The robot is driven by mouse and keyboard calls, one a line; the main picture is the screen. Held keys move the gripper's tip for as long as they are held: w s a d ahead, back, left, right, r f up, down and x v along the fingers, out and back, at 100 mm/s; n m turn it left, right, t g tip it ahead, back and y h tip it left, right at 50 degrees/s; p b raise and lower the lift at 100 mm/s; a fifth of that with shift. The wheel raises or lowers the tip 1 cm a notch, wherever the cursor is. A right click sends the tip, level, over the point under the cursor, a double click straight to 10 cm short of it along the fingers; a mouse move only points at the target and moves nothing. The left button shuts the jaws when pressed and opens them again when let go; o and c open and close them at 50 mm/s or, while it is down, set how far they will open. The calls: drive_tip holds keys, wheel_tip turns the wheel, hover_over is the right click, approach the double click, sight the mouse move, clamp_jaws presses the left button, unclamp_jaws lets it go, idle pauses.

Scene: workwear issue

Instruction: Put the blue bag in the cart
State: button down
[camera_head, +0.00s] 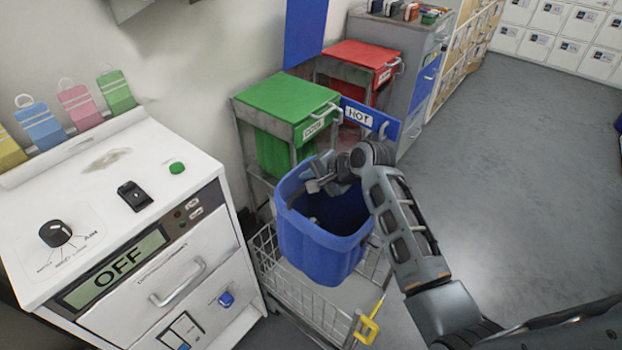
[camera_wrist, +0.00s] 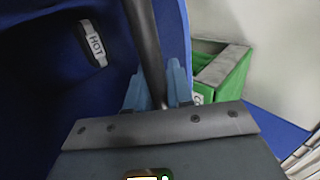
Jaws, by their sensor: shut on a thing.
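The blue bag (camera_head: 318,245) is an open-topped blue container, slightly tilted, in the middle of the head view. The cart (camera_head: 290,300) is a wire basket with a yellow handle, below the bag. The bag hangs over the cart and hides much of its inside. I cannot tell whether the bag touches the cart.
A white machine (camera_head: 120,230) reading OFF stands at the left, with colored tags (camera_head: 78,105) along its back. Behind the cart are a green bin (camera_head: 285,98), a red bin (camera_head: 360,58) and a blue panel labeled HOT (camera_head: 388,124). Open grey floor (camera_head: 510,150) lies to the right.

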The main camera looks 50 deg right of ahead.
drive_tip(key=shift+f+b, duration=6.9)
drive_tip(key=shift+f, duration=4.25)
drive_tip(key=shift+s+f+b, duration=0.15)
drive_tip(key=shift+f+b, duration=0.2)
drive_tip(key=shift+f, duration=0.35)
drive_tip(key=shift+s+f+b, duration=0.1)
drive_tip(key=shift+f+b, duration=0.25)
drive_tip(key=shift+f, duration=0.35)
drive_tip(key=c, duration=1.1)
unclamp_jaws()
drive_tip(key=shift+o, duration=0.9)
drive_tip(key=shift+w, duration=0.1)
drive_tip(key=shift+r, duration=0.1)
drive_tip(key=shift+w, duration=0.1)
